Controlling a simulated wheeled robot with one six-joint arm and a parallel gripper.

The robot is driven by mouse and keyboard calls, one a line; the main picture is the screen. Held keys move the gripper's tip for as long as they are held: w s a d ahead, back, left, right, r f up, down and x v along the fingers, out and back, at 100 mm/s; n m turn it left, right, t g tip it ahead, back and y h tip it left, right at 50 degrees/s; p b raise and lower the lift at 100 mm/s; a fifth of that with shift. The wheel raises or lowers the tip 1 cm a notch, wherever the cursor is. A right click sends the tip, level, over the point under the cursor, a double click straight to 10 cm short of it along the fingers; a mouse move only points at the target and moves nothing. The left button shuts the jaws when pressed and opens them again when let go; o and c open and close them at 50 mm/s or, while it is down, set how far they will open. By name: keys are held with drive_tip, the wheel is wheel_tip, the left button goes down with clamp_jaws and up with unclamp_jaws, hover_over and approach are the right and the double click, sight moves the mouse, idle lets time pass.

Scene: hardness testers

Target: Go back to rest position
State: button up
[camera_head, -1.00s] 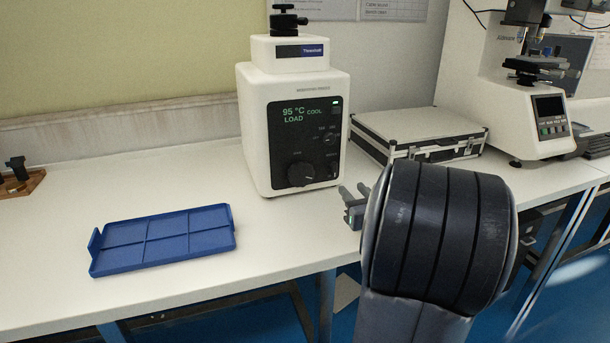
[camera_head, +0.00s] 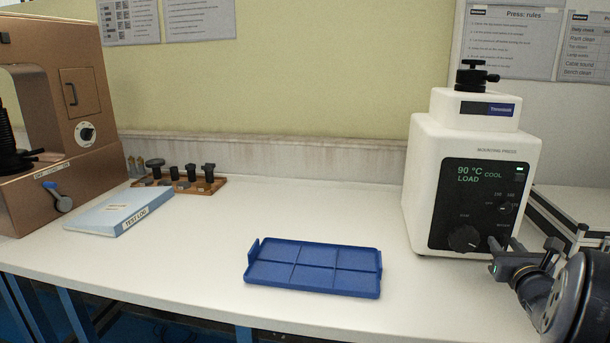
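My gripper (camera_head: 522,258) is at the right edge of the view, in front of the lower right of the white mounting press (camera_head: 424,190). Its fingers point left and look apart, with nothing seen between them. Part of my arm is cut off by the frame's right edge. The press stands upright on the bench and its dark panel reads 90 °C, COOL, LOAD. A blue compartment tray (camera_head: 313,267) lies empty on the bench, left of my gripper and apart from it.
The white bench (camera_head: 210,258) is clear between the tray and a test log binder (camera_head: 118,212). A wooden rack (camera_head: 180,183) with dark knobbed pieces stands behind. A large brown machine (camera_head: 62,130) fills the left.

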drive_tip(key=shift+s+r, duration=0.1)
drive_tip(key=shift+s, duration=0.05)
drive_tip(key=shift+s+m, duration=0.3)
drive_tip(key=p+v, duration=0.1)
drive_tip(key=v, duration=0.8)
drive_tip(key=shift+s, duration=0.35)
drive_tip(key=x, duration=0.5)
drive_tip(key=b+x, duration=0.1)
drive_tip(key=x, duration=0.5)
drive_tip(key=shift+a, duration=0.25)
drive_tip(key=shift+s+n, duration=0.2)
drive_tip(key=shift+n, duration=0.7)
drive_tip(key=n+b, duration=0.1)
drive_tip(key=n, duration=0.3)
drive_tip(key=n+p, duration=0.1)
drive_tip(key=n, duration=0.5)
drive_tip(key=shift+n, duration=0.3)
